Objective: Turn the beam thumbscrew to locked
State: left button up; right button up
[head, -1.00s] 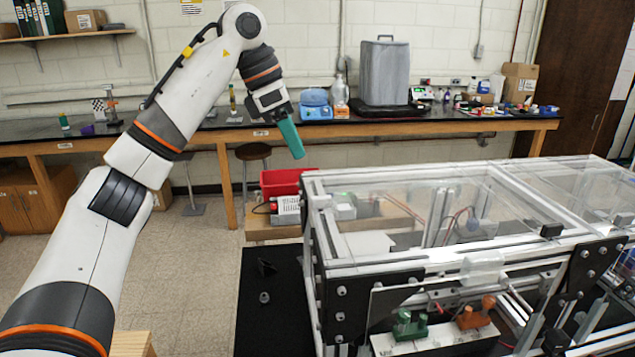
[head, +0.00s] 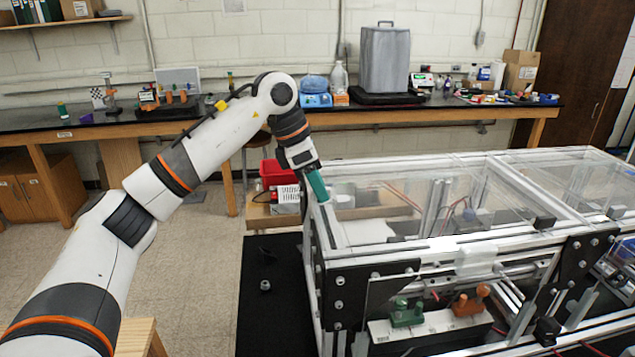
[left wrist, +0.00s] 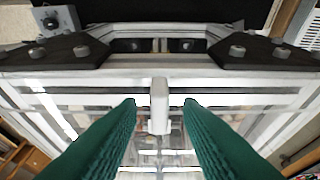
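My left gripper (head: 319,188) is at the left end of the extrusion frame (head: 450,246), by its top rail. In the left wrist view its two teal fingers (left wrist: 160,103) are apart. A pale upright tab (left wrist: 159,106) stands in the gap between the fingertips, with space on both sides; it may be the beam thumbscrew, but I cannot tell for sure. Its locked or unlocked state cannot be read. Black corner plates with bolts (left wrist: 262,50) lie beyond the tips. My right gripper is not in view.
A green clamp-like part (head: 405,315) and an orange one (head: 470,302) sit on a pale block at the frame's front. Clear panels cover the frame's top. A red bin (head: 277,174) stands behind its left end. A dark mat (head: 268,315) lies on the left.

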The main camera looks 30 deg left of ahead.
pick_arm(q)
jog(key=c, duration=0.5)
grip_shut()
jog(key=shift+r+m, duration=0.15)
jog(key=shift+m, duration=0.15)
jog(key=m+g+p, duration=0.1)
jog(key=m+p, duration=0.1)
jog(key=shift+w+r+m+h, duration=0.1)
jog(key=shift+m+h, duration=0.3)
jog(key=m+g+p, duration=0.2)
jog(key=m, duration=0.2)
jog(key=shift+w, duration=0.15)
jog(key=m+g+p, duration=0.1)
jog(key=m, duration=0.2)
jog(key=m+g+p, duration=0.1)
jog(key=m, duration=0.2)
jog(key=shift+w+m+y, duration=0.15)
jog(key=shift+m+y, duration=0.25)
jog(key=shift+d+m+g+y+p, duration=0.1)
jog(key=shift+m+g+y+p, duration=0.4)
jog(key=shift+m+p, duration=1)
jog(key=shift+m, duration=0.5)
